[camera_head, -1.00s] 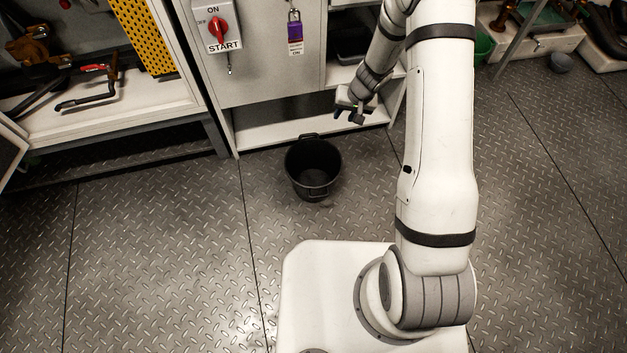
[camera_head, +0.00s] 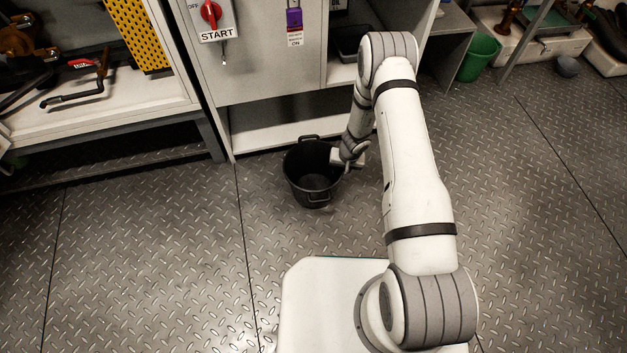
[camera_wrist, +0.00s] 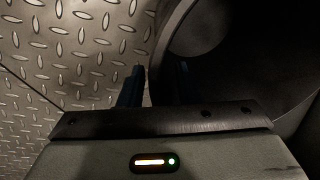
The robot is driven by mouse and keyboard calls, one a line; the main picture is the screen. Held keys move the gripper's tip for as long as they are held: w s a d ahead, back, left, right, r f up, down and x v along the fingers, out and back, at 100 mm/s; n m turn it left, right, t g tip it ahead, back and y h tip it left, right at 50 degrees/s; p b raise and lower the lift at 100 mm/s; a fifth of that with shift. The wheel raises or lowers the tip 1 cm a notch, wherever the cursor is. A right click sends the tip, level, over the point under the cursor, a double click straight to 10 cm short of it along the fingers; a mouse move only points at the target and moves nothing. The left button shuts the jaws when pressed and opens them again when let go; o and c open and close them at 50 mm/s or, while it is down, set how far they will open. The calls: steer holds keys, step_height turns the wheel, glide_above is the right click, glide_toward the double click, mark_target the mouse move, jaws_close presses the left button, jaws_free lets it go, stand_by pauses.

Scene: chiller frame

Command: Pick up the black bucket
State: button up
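The black bucket (camera_head: 313,188) stands upright on the metal floor in front of the white cabinet, with a handle at its back rim. My gripper (camera_head: 345,163) is at the bucket's right side, at rim height. In the wrist view the bucket (camera_wrist: 225,50) fills the upper right, dark inside. The fingers of my gripper (camera_wrist: 158,82) are apart, one over the floor outside the bucket and one over its dark inside, with the rim between them. The fingertips are dark, and contact with the wall cannot be made out.
The white cabinet (camera_head: 270,75) with an open lower shelf stands right behind the bucket. A workbench (camera_head: 110,110) is at the left and a green bucket (camera_head: 478,58) at the back right. The patterned floor (camera_head: 150,260) is clear to the left and in front.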

step_height(320, 180, down, 2)
steer(key=shift+w+a+f+b, duration=0.1)
steer(key=shift+a+f+b, duration=0.05)
steer(key=shift+b, duration=0.15)
steer(key=shift+c, duration=0.4)
jaws_close()
stand_by(0.8)
